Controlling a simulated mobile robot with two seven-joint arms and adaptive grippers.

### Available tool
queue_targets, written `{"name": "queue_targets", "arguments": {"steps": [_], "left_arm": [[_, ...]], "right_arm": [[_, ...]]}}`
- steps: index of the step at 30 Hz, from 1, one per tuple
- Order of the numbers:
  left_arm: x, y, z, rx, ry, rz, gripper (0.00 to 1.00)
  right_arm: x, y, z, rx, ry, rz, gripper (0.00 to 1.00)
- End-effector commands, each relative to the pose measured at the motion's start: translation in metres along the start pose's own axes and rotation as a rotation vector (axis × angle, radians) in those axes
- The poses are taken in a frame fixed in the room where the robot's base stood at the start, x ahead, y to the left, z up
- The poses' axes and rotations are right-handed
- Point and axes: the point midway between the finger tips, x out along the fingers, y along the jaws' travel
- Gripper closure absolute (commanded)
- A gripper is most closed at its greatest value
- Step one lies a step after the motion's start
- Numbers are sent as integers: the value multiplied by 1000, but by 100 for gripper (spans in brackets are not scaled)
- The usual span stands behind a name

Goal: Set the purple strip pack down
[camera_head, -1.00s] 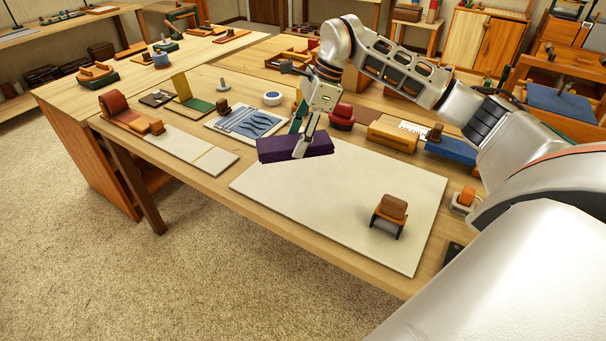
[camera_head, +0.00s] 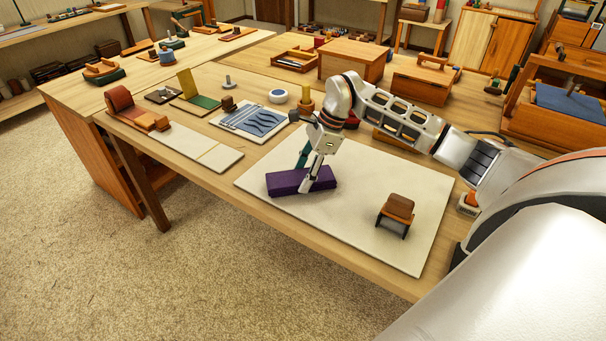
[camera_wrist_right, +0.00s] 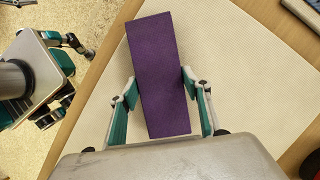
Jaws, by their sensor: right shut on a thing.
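The purple strip pack (camera_head: 288,182) is a long, flat purple block at the left part of the pale mat (camera_head: 345,215) on the table. My right gripper (camera_head: 307,187) is shut on it, one finger on each long side, as the right wrist view shows (camera_wrist_right: 157,95). The pack is on or just above the mat; I cannot tell whether it touches. In the right wrist view the purple pack (camera_wrist_right: 160,60) extends beyond the fingertips over the pale mat (camera_wrist_right: 235,60). My left gripper does not show in the head view.
A small brown block on a dark stand (camera_head: 396,212) sits on the mat's right part. A blue-patterned board (camera_head: 250,120) lies behind the mat's left end. Wooden boxes (camera_head: 353,60) stand farther back. The mat's front middle is clear.

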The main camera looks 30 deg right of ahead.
Motion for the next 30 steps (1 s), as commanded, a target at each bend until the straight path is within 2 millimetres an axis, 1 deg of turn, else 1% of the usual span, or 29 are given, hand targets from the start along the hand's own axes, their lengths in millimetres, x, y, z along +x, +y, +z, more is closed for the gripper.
{"name": "queue_targets", "arguments": {"steps": [6,7,9,18,22,26,30], "left_arm": [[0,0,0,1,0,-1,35],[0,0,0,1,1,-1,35],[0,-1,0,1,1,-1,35],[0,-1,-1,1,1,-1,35],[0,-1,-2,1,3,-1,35],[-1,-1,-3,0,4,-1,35],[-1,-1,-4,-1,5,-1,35]], "right_arm": [[1,0,0,-1,0,0,77],[2,0,-1,-1,1,0,49],[1,0,0,-1,0,0,35],[1,0,0,0,0,0,35],[-6,-1,0,0,0,-2,35],[-24,-2,0,-1,1,-5,35],[-54,-2,0,0,1,-6,35]]}}
